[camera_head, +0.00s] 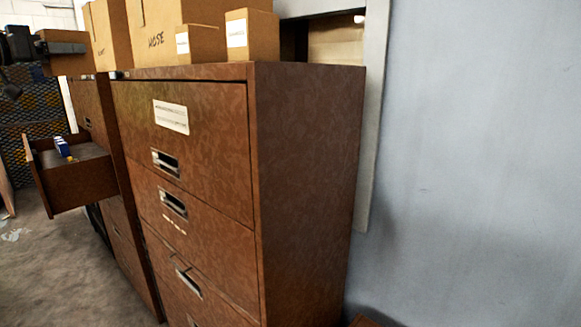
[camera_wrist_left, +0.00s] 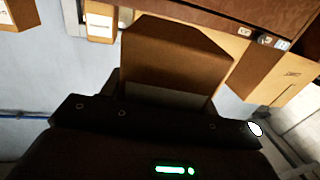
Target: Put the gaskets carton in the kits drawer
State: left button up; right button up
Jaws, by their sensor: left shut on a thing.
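My left gripper (camera_head: 62,47) is at the upper left of the head view, shut on a plain brown carton (camera_head: 68,66). The carton also fills the middle of the left wrist view (camera_wrist_left: 170,55); no label on it is legible, so I cannot confirm it is the gaskets carton. An open brown drawer (camera_head: 82,188) sticks out of the far cabinet, below the held carton and apart from it. Small blue and white items (camera_head: 62,147) lie in the drawer, with bare floor beside them. The drawer's label is not visible. My right gripper is not in view.
A tall brown cabinet (camera_head: 305,190) with closed drawers stands in the middle. Cardboard cartons, one marked HOSE (camera_head: 157,40), and smaller labelled ones (camera_head: 262,36) stand on top. A blue-grey wall (camera_head: 480,160) is at the right. Concrete floor (camera_head: 50,270) lies below the open drawer.

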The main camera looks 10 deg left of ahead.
pick_arm(q)
jog(key=w+d+f+m+g+h, duration=0.1)
jog(key=w+d+f, duration=0.35)
jog(key=f, duration=0.25)
jog(key=w+d+f+m+h, duration=0.1)
jog(key=w+d+f+h, duration=0.15)
jog(key=d+f, duration=0.35)
jog(key=s+d+f+m+g+h, duration=0.1)
jog(key=d+f, duration=0.3)
jog(key=f, duration=0.6)
jog(key=d+f+m+g+h, duration=0.1)
jog(key=d+f, duration=0.2)
jog(key=f, duration=0.7)
jog(key=s+d+f+m+g+h, duration=0.15)
jog(key=s+d+f, duration=0.35)
jog(key=s+f, duration=0.55)
jog(key=s+d+f+m+g+h, duration=0.15)
jog(key=s+d+f, duration=0.35)
jog(key=s+f, duration=0.6)
jog(key=s+d, duration=0.1)
jog(key=d, duration=1.1)
notch_tip(320, 180, down, 15)
jog(key=n+t+y+b, duration=0.5)
jog(key=y+b, duration=0.1)
jog(key=b, duration=0.8)
jog(key=shift+a, duration=0.2)
